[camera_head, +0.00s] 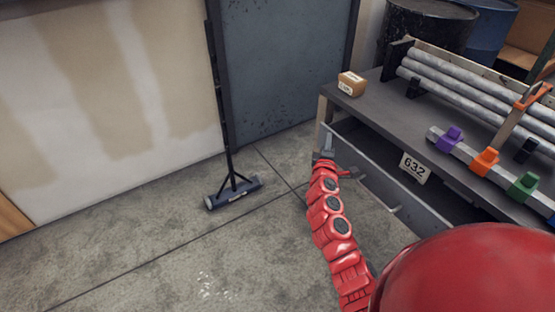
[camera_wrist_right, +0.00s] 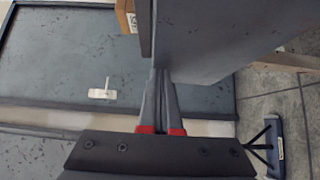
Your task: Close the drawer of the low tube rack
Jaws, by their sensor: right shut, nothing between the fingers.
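The low tube rack (camera_head: 375,107) stands at the right of the head view, with its drawer (camera_head: 388,183) below the grey top. The drawer is pulled out: its long grey front stands away from the rack, with a dark gap behind it. My right gripper (camera_head: 326,154) is at the far end of the drawer front. In the right wrist view its fingers (camera_wrist_right: 162,78) are together and empty, close to a grey panel (camera_wrist_right: 215,42). I cannot tell whether they touch it. My left gripper is not in view.
Silvery tubes (camera_head: 455,78), coloured clamps (camera_head: 485,162) and a small cardboard box (camera_head: 351,84) lie on the rack. A "632" tag (camera_head: 414,168) hangs at its edge.

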